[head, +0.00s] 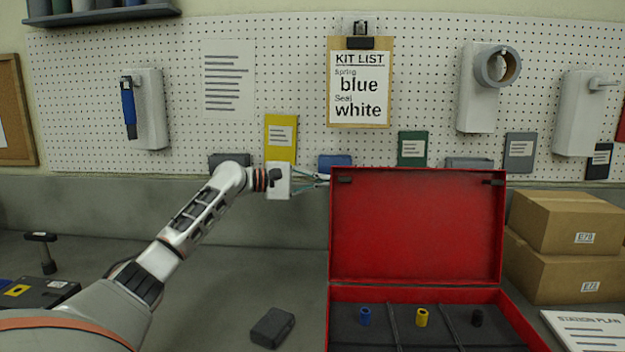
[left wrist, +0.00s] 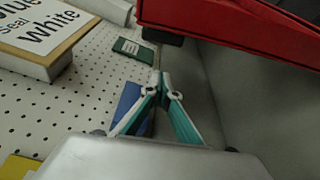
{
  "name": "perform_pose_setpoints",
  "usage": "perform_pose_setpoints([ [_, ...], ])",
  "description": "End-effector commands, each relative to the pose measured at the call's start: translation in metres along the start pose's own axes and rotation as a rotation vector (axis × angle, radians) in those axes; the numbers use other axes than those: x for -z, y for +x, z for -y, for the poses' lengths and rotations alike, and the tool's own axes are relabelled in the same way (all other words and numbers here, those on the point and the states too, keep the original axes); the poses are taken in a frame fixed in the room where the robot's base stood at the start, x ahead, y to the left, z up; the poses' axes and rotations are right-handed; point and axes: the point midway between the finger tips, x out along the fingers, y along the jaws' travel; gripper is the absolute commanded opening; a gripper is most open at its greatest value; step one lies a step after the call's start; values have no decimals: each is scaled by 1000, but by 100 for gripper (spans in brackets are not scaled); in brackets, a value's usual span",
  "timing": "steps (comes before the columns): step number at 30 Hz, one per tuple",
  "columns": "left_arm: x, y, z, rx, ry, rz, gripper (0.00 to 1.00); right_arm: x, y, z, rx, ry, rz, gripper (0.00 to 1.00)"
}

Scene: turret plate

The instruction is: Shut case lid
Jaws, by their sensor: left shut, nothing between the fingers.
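The red case stands open on the bench, its lid (head: 416,225) upright at the back and its tray (head: 345,294) facing me. A blue, a yellow and a black small cylinder sit in the tray's compartments. My left gripper (head: 325,180) is at the lid's upper left edge, its fingertips partly hidden at or behind that edge. In the left wrist view the fingers (left wrist: 162,80) are shut and empty, with the red lid (left wrist: 225,20) ahead at upper right. I cannot tell whether they touch it. My right gripper is not in view.
Cardboard boxes (head: 570,220) and a station plan sheet (head: 588,330) stand right of the case. A dark block (head: 272,327) lies on the bench left of it. A pegboard with a kit list (head: 359,90) rises behind. Bench left of the case is mostly clear.

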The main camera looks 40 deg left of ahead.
Motion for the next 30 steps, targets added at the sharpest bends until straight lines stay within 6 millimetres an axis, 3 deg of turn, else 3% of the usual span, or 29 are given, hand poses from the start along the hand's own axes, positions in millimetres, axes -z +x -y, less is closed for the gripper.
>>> perform_pose_setpoints([
  [4,-1,23,-2,-3,-2,2,0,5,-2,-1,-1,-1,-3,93],
  [18,-35,8,1,1,0,-1,0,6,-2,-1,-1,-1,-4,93],
  [30,-38,8,0,0,-1,-1,0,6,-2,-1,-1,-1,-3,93],
])
